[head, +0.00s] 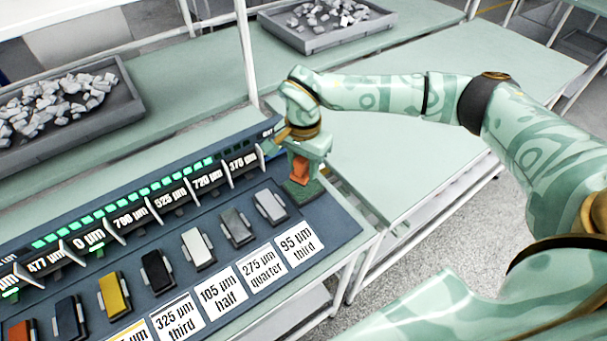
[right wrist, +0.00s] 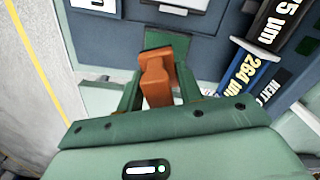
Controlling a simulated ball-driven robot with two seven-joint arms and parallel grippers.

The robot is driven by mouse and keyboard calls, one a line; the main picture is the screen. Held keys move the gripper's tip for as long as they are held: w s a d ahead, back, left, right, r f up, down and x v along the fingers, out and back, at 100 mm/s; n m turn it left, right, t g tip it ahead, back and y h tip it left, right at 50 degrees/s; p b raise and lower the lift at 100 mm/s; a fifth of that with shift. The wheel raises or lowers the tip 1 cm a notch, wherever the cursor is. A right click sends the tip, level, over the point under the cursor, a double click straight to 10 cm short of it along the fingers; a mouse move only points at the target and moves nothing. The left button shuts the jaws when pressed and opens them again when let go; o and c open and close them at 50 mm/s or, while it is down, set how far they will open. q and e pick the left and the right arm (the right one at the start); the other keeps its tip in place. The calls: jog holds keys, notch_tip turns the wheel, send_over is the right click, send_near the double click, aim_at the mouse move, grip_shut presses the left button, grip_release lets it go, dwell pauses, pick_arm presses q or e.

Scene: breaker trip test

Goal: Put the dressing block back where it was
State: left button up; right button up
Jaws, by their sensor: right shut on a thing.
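The dressing block, an orange-brown block (head: 300,170), is between the fingers of my right gripper (head: 302,166) at the right end of the dark panel. In the right wrist view the block (right wrist: 157,78) stands between the two green fingers, and my right gripper (right wrist: 158,95) is shut on it. A dark green pad (head: 303,191) lies on the panel below it in the head view; the pad also shows just beyond the block in the right wrist view (right wrist: 168,42). I cannot tell whether the block touches the pad. My left gripper is not in view.
A row of coloured blocks, among them a yellow one (head: 114,294) and a black one (head: 157,271), lies on the panel (head: 215,285) behind white labels (head: 222,293). Labelled slots with green lights run behind. Trays of grey rubble (head: 60,150) stand farther back. The pale table (head: 385,165) right is clear.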

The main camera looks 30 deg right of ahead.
aim_at(304, 174)
jog(key=shift+w+d+f, duration=0.25)
jog(key=shift+w+f, duration=0.2)
jog(key=shift+f, duration=0.15)
jog(key=shift+w+d+f+b, duration=0.15)
jog(key=shift+f+b, duration=0.25)
jog(key=shift+f, duration=1.3)
jog(key=shift+f, duration=0.1)
jog(key=o, duration=1)
notch_tip(304, 174, up, 12)
jog(key=shift+r+p, duration=0.15)
jog(key=shift+p, duration=0.85)
